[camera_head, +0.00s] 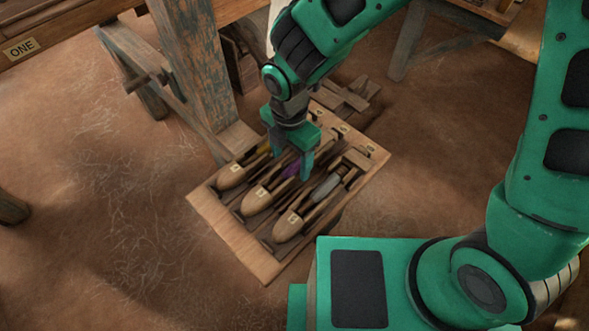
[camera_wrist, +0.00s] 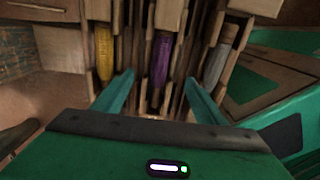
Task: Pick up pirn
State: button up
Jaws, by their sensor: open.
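Three pirns lie in wooden shuttles on a wooden tray (camera_head: 264,263). The yellow pirn (camera_wrist: 104,54) is on the left in the wrist view, the purple pirn (camera_wrist: 161,60) in the middle and the grey pirn (camera_wrist: 217,62) on the right. In the head view the grey pirn (camera_head: 325,187) shows clearly, while the purple pirn (camera_head: 291,169) is partly hidden by my gripper. My gripper (camera_head: 292,165) points down over the middle shuttle (camera_head: 256,201). Its fingers are apart, one on each side of the purple pirn in the wrist view, and hold nothing. Whether they touch the shuttle cannot be told.
The left shuttle (camera_head: 231,176) and right shuttle (camera_head: 288,226) flank the middle one closely. A worn wooden post (camera_head: 193,65) stands just behind the tray's left side. A beam with a label "ONE" (camera_head: 20,49) crosses the upper left. The earthen floor (camera_head: 110,220) at left is clear.

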aim_at(290, 168)
jog(key=shift+w+f, duration=0.1)
jog(key=shift+f, duration=2.2)
jog(key=shift+c, duration=0.3)
jog(key=c, duration=1.3)
jog(key=shift+o, duration=0.2)
jog(key=shift+a+r, duration=0.1)
jog(key=shift+r, duration=0.05)
notch_tip(290, 168, up, 10)
jog(key=shift+f, duration=0.1)
